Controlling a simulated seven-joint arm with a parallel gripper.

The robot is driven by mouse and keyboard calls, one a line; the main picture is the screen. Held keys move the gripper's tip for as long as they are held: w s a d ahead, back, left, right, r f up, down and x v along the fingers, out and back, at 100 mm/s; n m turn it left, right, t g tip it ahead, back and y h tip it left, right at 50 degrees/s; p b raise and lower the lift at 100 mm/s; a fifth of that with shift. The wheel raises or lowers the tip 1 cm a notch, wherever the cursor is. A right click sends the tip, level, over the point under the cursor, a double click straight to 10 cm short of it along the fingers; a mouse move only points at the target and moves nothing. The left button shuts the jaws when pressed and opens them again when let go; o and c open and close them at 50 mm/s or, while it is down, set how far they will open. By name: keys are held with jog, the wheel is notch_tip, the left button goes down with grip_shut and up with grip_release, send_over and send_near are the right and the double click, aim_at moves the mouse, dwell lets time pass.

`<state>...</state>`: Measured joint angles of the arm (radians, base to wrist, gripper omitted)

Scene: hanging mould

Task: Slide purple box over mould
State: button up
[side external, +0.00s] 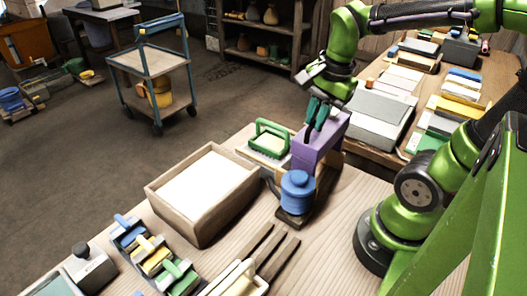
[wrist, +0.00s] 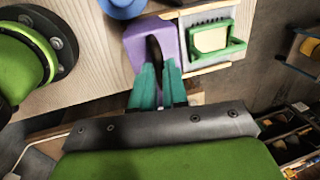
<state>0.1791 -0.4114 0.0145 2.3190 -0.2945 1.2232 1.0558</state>
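The purple box (side external: 318,146) stands at the back of the bench, just behind a blue round piece with a knob (side external: 297,192). This blue piece sits on a dark base and may be the mould; I cannot tell for sure. My gripper (side external: 311,130) points down at the purple box, its teal fingers overlapping the top of the box. In the wrist view the purple box (wrist: 136,45) lies at the fingertips, with a dark strip between the fingers. The fingers are a little apart; whether they grip the box is unclear. The blue piece (wrist: 122,7) is partly cut off there.
A green-handled tool (side external: 270,140) lies on a board left of the purple box. A wooden tray with white filling (side external: 152,188) stands further left. Several small coloured-handled tools (side external: 152,252) and wooden slats (side external: 272,254) lie in front. A second bench (side external: 382,135) stands behind.

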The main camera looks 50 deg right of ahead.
grip_shut()
jog(key=w, duration=1.5)
jog(key=o, duration=0.6)
grip_release()
jog(key=shift+c, duration=0.2)
jog(key=s+r, duration=0.3)
jog(key=r, duration=1.3)
jog(key=shift+s+r, duration=0.2)
jog(key=shift+r, duration=0.1)
